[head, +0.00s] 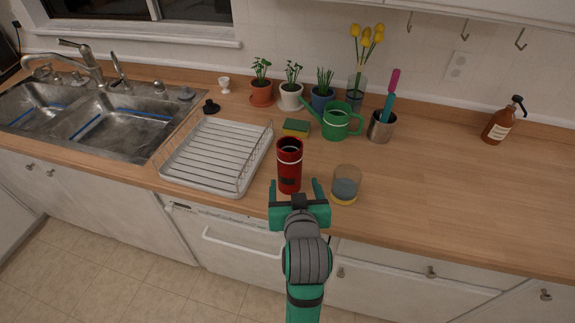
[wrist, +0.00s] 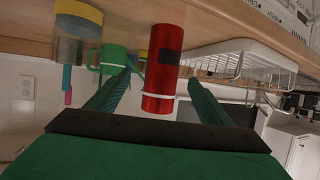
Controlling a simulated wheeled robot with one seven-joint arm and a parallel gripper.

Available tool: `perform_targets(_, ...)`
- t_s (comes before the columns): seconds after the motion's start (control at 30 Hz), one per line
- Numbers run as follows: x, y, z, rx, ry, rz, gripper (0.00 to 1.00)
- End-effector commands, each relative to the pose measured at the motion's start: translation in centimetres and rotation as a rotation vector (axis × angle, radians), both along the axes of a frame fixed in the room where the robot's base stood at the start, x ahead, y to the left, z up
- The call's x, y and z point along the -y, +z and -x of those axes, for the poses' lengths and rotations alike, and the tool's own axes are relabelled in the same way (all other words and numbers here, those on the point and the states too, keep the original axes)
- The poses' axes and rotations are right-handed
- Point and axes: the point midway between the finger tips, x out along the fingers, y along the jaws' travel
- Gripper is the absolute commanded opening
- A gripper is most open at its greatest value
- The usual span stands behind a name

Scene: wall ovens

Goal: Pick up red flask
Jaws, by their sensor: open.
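The red flask (head: 289,168) stands upright on the wooden counter near its front edge. It is a red cylinder with a dark top, a pale band and a dark label. My gripper (head: 296,188) is open in front of the flask, its fingers pointing at it. In the wrist view, which is turned upside down, the flask (wrist: 163,72) shows beyond and between the two open fingers (wrist: 158,85). The jaws hold nothing. The flask's lowest part is near the fingers in the head view.
A glass with a yellow base (head: 346,186) stands close to the right of the flask. A white dish rack (head: 208,184) is to the left. A sponge (head: 296,127) and a green watering can (head: 338,124) are behind.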

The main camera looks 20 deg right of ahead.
Motion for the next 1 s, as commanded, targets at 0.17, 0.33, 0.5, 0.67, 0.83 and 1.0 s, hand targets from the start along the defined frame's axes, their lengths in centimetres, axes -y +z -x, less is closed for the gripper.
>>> perform_targets(0.17, 0.1, -0.4, -1.8, -0.004, 0.008, -0.001, 0.74)
perform_targets(0.33, 0.4, -1.4, -4.1, -0.004, 0.012, -0.001, 0.74)
perform_targets(0.5, 0.6, -1.9, -5.2, -0.003, 0.013, -0.001, 0.74)
perform_targets(0.67, 1.1, -2.4, -6.3, -0.003, 0.008, -0.001, 0.74)
perform_targets(0.83, 1.7, -3.4, -8.4, -0.003, 0.004, -0.001, 0.74)
perform_targets(1.0, 2.1, -3.9, -9.7, -0.002, 0.004, -0.001, 0.74)
